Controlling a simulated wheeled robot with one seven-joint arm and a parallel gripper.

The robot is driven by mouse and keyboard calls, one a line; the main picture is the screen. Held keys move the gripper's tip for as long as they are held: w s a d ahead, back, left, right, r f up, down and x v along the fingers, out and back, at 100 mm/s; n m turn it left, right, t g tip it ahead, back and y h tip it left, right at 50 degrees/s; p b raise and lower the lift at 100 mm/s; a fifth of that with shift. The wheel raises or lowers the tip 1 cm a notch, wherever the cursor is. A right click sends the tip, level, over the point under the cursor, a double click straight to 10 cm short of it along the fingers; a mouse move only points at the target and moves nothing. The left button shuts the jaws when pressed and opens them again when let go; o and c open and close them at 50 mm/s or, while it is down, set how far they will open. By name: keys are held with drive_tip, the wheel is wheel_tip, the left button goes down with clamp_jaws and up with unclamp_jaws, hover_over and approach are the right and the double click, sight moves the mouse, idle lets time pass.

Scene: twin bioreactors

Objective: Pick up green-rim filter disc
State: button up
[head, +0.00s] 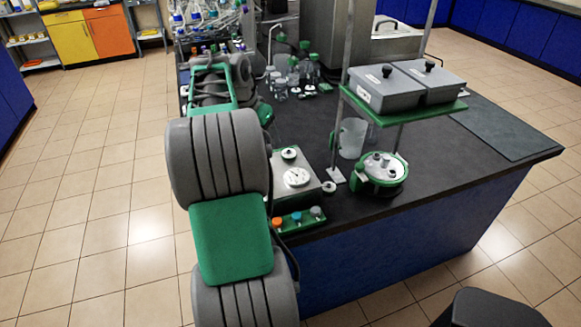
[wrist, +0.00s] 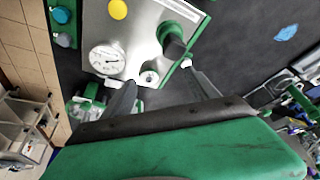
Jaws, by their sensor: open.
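Small pale discs (head: 325,88) lie farther back by the bottles. I cannot tell for sure which of these is the green-rim filter disc. In the wrist view, the unit shows a dial gauge (wrist: 107,59), a green and grey knob-like piece (wrist: 173,40) and a small pale ring (wrist: 149,77). My gripper (wrist: 160,77) is open, its two dark fingers apart over the unit's edge. My arm hides its fingers in the head view.
A green rack (head: 297,220) with orange, blue and grey caps stands at the counter's front edge. A green shelf (head: 408,103) with two grey boxes (head: 388,84) stands right, above a green round vessel base (head: 381,172). Several bottles stand behind. The dark counter is bare mid-right.

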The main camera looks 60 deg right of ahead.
sight(287, 152)
drive_tip(key=shift+m+g, duration=0.3)
drive_tip(key=shift+m, duration=0.5)
drive_tip(key=s+d+f, duration=0.1)
drive_tip(key=d+f, duration=0.1)
drive_tip(key=s+d+f, duration=0.2)
drive_tip(key=f, duration=0.1)
drive_tip(key=s+d+f+p, duration=0.1)
drive_tip(key=d+f, duration=0.1)
drive_tip(key=f, duration=0.1)
drive_tip(key=shift+s+d+f, duration=0.1)
drive_tip(key=shift+s+f, duration=0.05)
drive_tip(key=shift+f, duration=0.1)
drive_tip(key=shift+c, duration=0.6)
drive_tip(key=c, duration=1.3)
drive_tip(key=shift+o, duration=0.2)
drive_tip(key=shift+r, duration=0.15)
